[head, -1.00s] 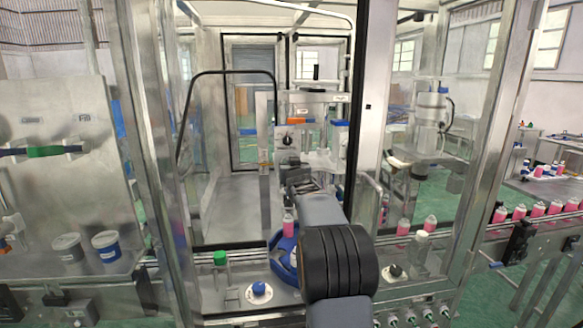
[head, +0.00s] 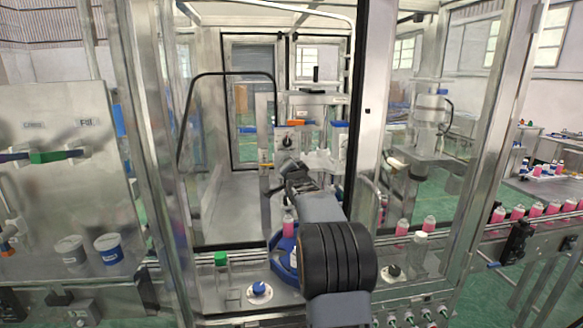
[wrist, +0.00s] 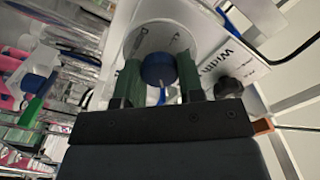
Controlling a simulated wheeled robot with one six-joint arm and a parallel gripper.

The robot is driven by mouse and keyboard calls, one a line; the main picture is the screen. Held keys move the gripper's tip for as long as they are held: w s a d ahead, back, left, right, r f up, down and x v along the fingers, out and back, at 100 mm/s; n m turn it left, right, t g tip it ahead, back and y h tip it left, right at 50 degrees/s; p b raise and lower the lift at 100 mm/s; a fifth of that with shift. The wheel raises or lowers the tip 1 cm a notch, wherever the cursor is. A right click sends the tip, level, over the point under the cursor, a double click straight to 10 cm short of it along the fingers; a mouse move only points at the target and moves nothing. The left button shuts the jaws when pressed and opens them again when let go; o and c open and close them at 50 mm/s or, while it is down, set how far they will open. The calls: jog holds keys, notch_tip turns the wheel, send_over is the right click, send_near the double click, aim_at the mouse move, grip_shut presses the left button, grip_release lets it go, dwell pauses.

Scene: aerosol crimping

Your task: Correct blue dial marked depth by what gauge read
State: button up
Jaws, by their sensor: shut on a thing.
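In the wrist view a round blue dial (wrist: 158,69) sits between the two green fingers of my gripper (wrist: 159,66), which is shut on it. The dial is in front of a pale round face with small dark marks, too small to read. A white plate (wrist: 232,55) beside it bears the printed word "Width", partly cut off. No "depth" label is readable. In the head view my gripper (head: 290,168) is at the front of the crimping machine (head: 318,108), and the dial is hidden there. I cannot make out a gauge reading.
A black knob (wrist: 228,88) stands close to the right finger. A black selector (head: 287,141) is on the machine above my gripper. A metal frame post (head: 358,110) stands just right of the arm. Pink cans (head: 402,227) line the conveyor.

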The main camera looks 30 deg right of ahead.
jog(key=shift+m+p, duration=0.55)
jog(key=shift+m, duration=3.65)
jog(key=o, duration=0.9)
jog(key=shift+s, duration=0.1)
jog(key=b+v, duration=0.4)
jog(key=v, duration=0.9)
jog(key=shift+s+a+b, duration=0.15)
jog(key=shift+s+b, duration=0.15)
jog(key=shift+b, duration=0.1)
